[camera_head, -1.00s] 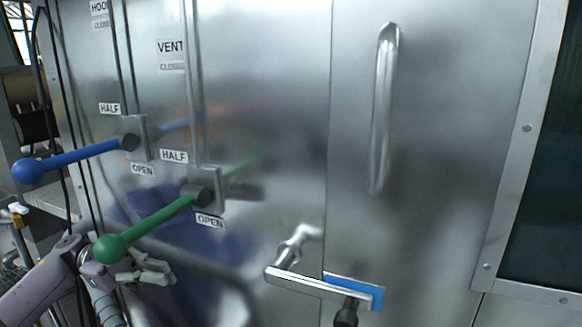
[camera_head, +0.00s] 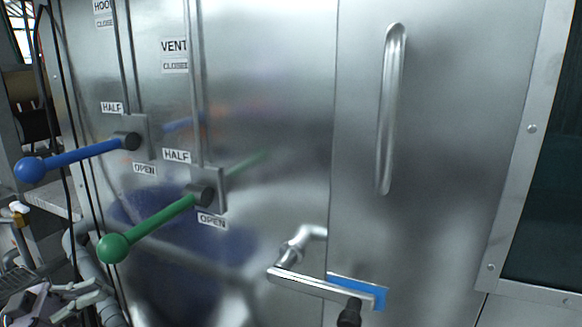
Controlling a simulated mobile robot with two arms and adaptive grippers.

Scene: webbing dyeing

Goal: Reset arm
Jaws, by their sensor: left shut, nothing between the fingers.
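My left gripper (camera_head: 88,298) is low at the left edge of the head view, below the green-knobbed lever, with part of it cut off by the frame. It is shut and empty, apart from the levers. The green lever (camera_head: 155,224) slants down to the left from its pivot, beside an OPEN label. The blue lever (camera_head: 80,157) points left and slightly down from its pivot, near HALF and OPEN labels. My right gripper is not in view.
A steel cabinet wall fills most of the view. A dark window (camera_head: 550,190) is at the right. Cables and pipes crowd the lower left.

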